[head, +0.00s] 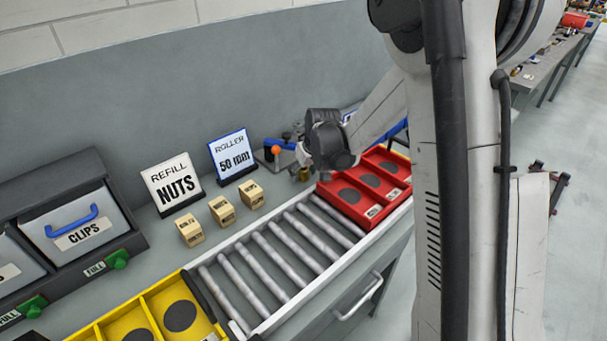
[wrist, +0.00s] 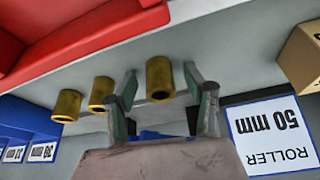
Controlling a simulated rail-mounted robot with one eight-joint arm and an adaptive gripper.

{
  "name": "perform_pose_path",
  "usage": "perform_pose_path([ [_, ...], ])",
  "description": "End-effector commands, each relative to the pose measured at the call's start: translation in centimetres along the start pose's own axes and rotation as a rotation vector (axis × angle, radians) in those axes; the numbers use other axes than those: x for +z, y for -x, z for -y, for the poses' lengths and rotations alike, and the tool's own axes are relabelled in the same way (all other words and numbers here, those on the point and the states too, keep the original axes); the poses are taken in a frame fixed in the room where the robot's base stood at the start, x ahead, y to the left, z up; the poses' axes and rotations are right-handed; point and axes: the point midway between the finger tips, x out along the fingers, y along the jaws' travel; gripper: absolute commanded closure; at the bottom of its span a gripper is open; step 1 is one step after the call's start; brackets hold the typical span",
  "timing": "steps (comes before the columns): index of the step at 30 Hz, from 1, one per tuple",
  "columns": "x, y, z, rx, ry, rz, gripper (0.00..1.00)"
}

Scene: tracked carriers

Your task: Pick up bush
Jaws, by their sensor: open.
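Three brass bushes stand in a row on the grey bench in the wrist view: one in the middle (wrist: 160,80), one to its left (wrist: 102,93) and one at far left (wrist: 67,106). My gripper (wrist: 162,88) is open and empty. Its two fingers lie to either side of the middle bush in that view, and I see no contact. In the head view a brass bush (head: 304,174) shows beneath my wrist. My arm hides the other bushes and most of my gripper there.
Red trays (head: 347,197) sit on the roller track beside the bushes; a red edge (wrist: 80,35) crosses the wrist view. A "ROLLER 50 mm" sign (head: 231,157), a "REFILL NUTS" sign (head: 172,184) and wooden blocks (head: 222,210) stand nearby. Yellow trays (head: 150,300) lie at the near end.

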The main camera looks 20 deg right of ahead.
Motion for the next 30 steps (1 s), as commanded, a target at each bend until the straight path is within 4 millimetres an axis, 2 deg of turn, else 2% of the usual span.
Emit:
perform_pose_path([
  [2,0.0,0.0,0.0,0.000,0.000,0.000,0.60],
  [11,0.0,0.0,0.0,0.000,0.000,0.000,1.00],
  [23,-0.2,0.5,0.0,0.000,0.000,0.000,1.00],
  [30,-1.2,2.9,0.0,-0.001,0.001,0.000,1.00],
])
